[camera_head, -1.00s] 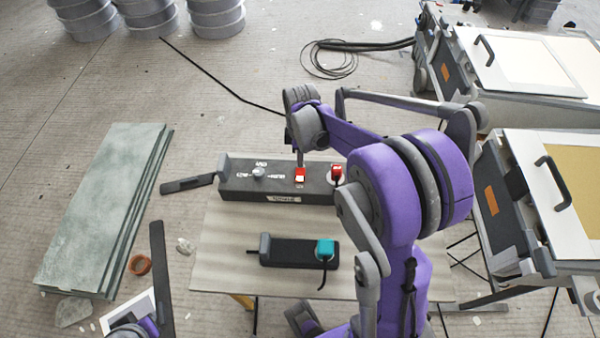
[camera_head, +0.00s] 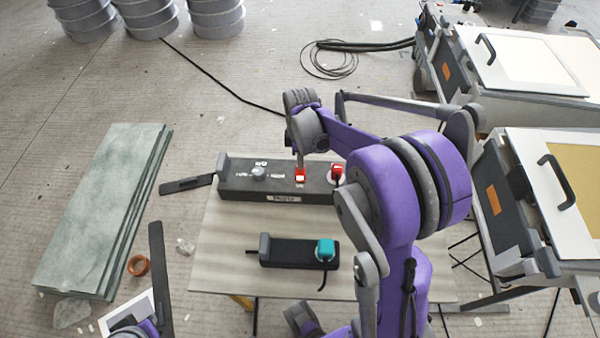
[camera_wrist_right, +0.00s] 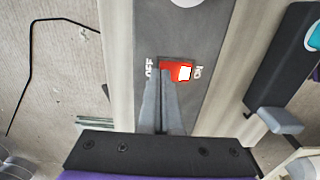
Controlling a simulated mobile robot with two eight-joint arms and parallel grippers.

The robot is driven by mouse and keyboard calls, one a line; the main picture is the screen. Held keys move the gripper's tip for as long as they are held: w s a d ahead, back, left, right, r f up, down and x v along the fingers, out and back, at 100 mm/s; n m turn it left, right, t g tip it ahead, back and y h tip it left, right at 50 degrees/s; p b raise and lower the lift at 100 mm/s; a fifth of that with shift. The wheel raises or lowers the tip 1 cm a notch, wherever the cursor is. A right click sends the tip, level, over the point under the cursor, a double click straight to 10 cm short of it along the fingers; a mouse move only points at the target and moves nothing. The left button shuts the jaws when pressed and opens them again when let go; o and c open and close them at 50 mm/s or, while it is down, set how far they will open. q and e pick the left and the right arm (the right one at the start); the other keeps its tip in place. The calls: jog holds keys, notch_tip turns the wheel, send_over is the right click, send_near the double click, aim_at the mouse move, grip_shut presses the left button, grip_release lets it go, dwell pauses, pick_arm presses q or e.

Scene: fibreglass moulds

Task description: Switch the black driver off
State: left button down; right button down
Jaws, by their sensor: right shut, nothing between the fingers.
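The black driver (camera_head: 240,188) is a long dark box on the light table, with a grey knob (camera_head: 259,173) and a red rocker switch (camera_head: 300,176). In the right wrist view the switch (camera_wrist_right: 179,72) shows a white patch towards the ON label; the OFF label (camera_wrist_right: 149,70) is at its left. My right gripper (camera_wrist_right: 164,72) is shut and empty, its tips at the OFF end of the switch, partly covering it. I cannot tell whether they press on it. A part of my left arm (camera_head: 140,328) shows at the lower left; its fingers cannot be made out.
A red plug (camera_head: 337,174) sits at the driver's right end. A black power strip (camera_head: 285,252) with a teal plug (camera_head: 325,248) lies nearer on the table (camera_head: 225,240). Grey-green slabs (camera_head: 100,205) lie at left; white-topped cases (camera_head: 520,60) stand at right.

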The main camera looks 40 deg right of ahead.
jog(key=shift+f, duration=0.3)
jog(key=shift+r, duration=0.15)
jog(key=shift+r+p, duration=2.05)
jog(key=shift+r, duration=1.4)
